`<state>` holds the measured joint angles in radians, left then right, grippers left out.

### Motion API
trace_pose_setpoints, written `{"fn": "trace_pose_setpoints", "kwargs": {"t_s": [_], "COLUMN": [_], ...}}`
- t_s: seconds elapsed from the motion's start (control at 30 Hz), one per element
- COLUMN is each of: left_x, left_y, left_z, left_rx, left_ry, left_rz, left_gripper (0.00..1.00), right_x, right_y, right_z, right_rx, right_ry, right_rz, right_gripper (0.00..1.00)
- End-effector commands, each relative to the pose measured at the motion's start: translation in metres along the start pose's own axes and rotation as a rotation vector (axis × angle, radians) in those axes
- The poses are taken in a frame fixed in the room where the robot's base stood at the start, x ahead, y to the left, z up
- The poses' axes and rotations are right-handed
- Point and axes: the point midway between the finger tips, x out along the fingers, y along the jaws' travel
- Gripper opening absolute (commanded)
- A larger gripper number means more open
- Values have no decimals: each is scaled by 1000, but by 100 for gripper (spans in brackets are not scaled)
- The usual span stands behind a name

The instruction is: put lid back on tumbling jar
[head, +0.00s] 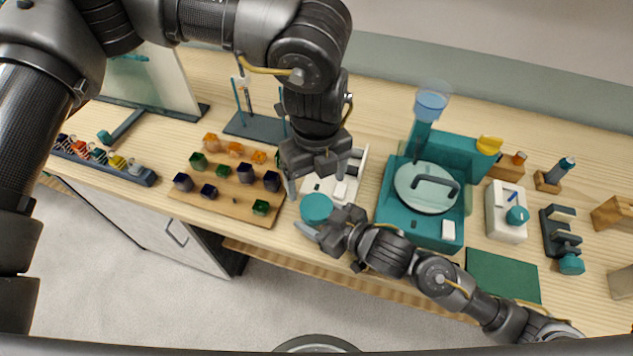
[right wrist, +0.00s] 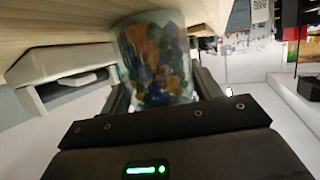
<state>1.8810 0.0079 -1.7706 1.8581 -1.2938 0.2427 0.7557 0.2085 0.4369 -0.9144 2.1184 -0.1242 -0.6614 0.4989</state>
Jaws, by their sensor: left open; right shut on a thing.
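The tumbling jar (right wrist: 155,60) is clear and filled with blue, green and orange glass pieces. My right gripper (head: 322,228) is shut on it at the front edge of the table, and its two fingers (right wrist: 162,92) flank the jar in the right wrist view. The round teal lid (head: 316,207) lies over the top of the jar in the head view. Whether it is fully seated cannot be told, as the jar's rim is hidden. My left gripper (head: 320,184) is open, pointing down just behind and above the lid, with nothing between its fingers.
A wooden board (head: 225,200) with colored cubes lies to the left. A white tray (head: 353,165) lies behind the left gripper. A teal machine (head: 393,205) with a round handled cover stands to the right, and a green mat (head: 503,275) lies farther right.

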Motion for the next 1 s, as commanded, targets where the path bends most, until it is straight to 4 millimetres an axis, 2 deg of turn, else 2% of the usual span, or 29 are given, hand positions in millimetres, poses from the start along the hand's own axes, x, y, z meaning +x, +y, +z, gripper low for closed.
{"fn": "trace_pose_setpoints", "kwargs": {"t_s": [0.23,0.37,0.8,1.0], "left_x": [0,8,67,79], "left_y": [0,0,0,0], "left_z": [0,0,0,0], "left_rx": [1,1,2,2], "left_ry": [0,1,1,1], "left_rz": [0,2,2,0], "left_gripper": [81,81,81,81], "right_x": [0,0,0,0], "right_y": [0,0,0,0], "right_z": [-1,-1,-1,-1], "right_rx": [0,0,0,0], "right_ry": [2,2,2,2], "right_rz": [0,0,0,0], "right_gripper": [0,0,0,0]}}
